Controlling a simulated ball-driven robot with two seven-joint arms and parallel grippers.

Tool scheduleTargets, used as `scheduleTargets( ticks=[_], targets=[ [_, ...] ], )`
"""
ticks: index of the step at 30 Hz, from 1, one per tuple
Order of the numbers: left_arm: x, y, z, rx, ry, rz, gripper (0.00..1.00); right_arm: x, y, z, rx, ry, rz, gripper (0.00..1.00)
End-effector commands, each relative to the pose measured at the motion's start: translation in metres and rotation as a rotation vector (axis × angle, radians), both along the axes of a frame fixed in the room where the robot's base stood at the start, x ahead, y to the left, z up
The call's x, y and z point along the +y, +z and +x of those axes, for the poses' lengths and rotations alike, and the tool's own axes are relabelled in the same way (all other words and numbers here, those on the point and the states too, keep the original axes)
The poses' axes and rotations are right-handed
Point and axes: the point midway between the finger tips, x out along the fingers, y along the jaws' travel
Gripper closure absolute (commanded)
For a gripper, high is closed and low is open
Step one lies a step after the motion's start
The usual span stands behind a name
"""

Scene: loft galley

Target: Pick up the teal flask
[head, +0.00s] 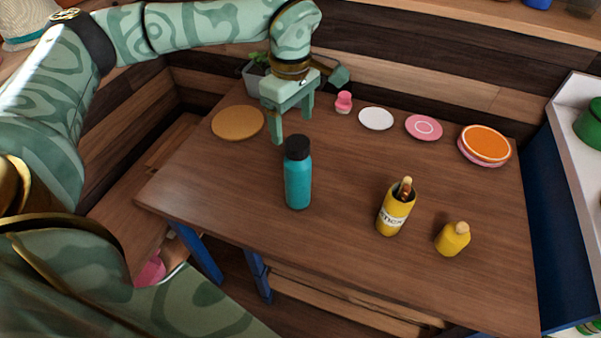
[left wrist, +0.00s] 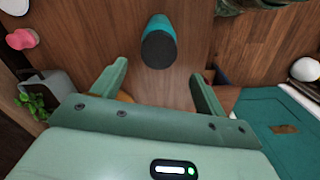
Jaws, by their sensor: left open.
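The teal flask (head: 298,184) with a black cap stands upright on the wooden table, left of the middle in the head view. My left gripper (head: 294,128) is open and empty, above the table and behind the flask. In the left wrist view the flask (left wrist: 160,27) shows cap toward the camera, just beyond the two spread fingers (left wrist: 160,82) and not between them. No contact between fingers and flask shows. My right gripper is in neither view.
A round cork-coloured mat (head: 237,123), a pink shaker (head: 344,102), a white plate (head: 376,118), a pink plate (head: 424,127) and an orange plate (head: 485,143) line the back. A potted plant (head: 256,70) stands behind the gripper.

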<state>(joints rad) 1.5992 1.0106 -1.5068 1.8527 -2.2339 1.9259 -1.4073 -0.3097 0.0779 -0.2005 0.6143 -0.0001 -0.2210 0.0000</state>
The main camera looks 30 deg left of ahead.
Motion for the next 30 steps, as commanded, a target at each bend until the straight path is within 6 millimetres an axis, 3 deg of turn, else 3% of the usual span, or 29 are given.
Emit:
scheduleTargets(
  ticks=[3,11,18,25,26,30],
  targets=[
    [0.0,-0.021,0.0,0.002,0.0,-0.001,0.27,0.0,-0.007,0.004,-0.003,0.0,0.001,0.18],
    [-0.004,-0.039,0.002,0.001,-0.001,0.0,0.27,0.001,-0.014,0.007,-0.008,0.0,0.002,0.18],
    [-0.011,-0.077,0.004,0.004,0.0,-0.001,0.27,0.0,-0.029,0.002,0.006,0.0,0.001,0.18],
    [-0.01,-0.078,0.005,-0.002,-0.001,0.0,0.27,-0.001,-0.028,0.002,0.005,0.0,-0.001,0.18],
    [-0.01,-0.078,0.005,-0.002,-0.001,0.0,0.3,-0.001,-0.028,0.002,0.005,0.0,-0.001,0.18],
    [-0.01,-0.078,0.005,-0.002,-0.001,0.0,0.69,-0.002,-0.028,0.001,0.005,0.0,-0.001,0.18]
  ],
)
